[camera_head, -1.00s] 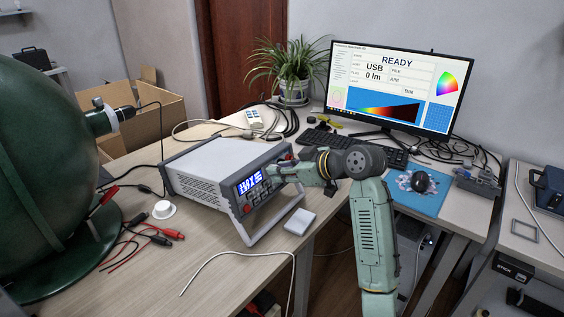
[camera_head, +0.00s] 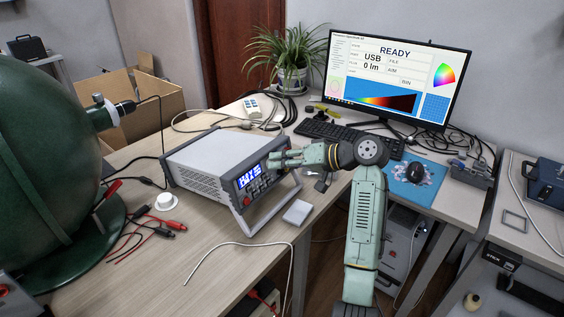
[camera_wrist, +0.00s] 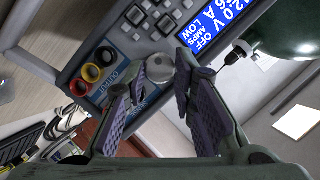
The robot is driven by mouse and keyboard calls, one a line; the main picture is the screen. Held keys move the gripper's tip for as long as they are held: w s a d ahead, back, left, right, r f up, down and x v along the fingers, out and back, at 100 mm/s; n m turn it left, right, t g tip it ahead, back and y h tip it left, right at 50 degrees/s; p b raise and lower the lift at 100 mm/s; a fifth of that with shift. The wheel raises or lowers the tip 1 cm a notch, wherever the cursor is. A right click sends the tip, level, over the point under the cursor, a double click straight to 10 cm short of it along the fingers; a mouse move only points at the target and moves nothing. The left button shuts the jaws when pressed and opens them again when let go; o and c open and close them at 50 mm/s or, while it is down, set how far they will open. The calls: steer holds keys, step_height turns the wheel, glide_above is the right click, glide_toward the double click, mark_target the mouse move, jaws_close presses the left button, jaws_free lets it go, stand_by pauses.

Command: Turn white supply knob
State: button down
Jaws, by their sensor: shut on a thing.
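The white supply (camera_head: 212,157) stands on the wooden table, with its blue display (camera_head: 249,177) facing front right. My gripper (camera_head: 274,161) is at the upper right of its front panel in the head view. In the wrist view the light grey-white knob (camera_wrist: 160,68) sits between the fingertips of my gripper (camera_wrist: 165,72), which is shut on it. The fingers partly hide the knob's sides. The lit display (camera_wrist: 208,30) is to the right of the knob, and the output sockets (camera_wrist: 92,73) are to its left.
A white box (camera_head: 297,212) lies by the table's front edge, close to the supply. Red and black leads (camera_head: 150,228) and a white cap (camera_head: 166,201) lie to its left. A large green sphere (camera_head: 45,165) fills the far left. The monitor (camera_head: 385,80) and keyboard (camera_head: 345,135) are behind my arm.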

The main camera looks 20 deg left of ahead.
steer(key=shift+w+d+f+m+g+y, duration=0.1)
steer(key=shift+m+g+y, duration=0.25)
steer(key=shift+m, duration=1.25)
steer(key=shift+f+m+g+y, duration=0.15)
steer(key=shift+m+y, duration=0.4)
steer(key=shift+m, duration=1.05)
steer(key=shift+r, duration=0.1)
steer(key=c, duration=1.3)
jaws_free()
steer(key=shift+d, duration=0.1)
steer(key=v, duration=1.1)
steer(key=shift+d, duration=0.4)
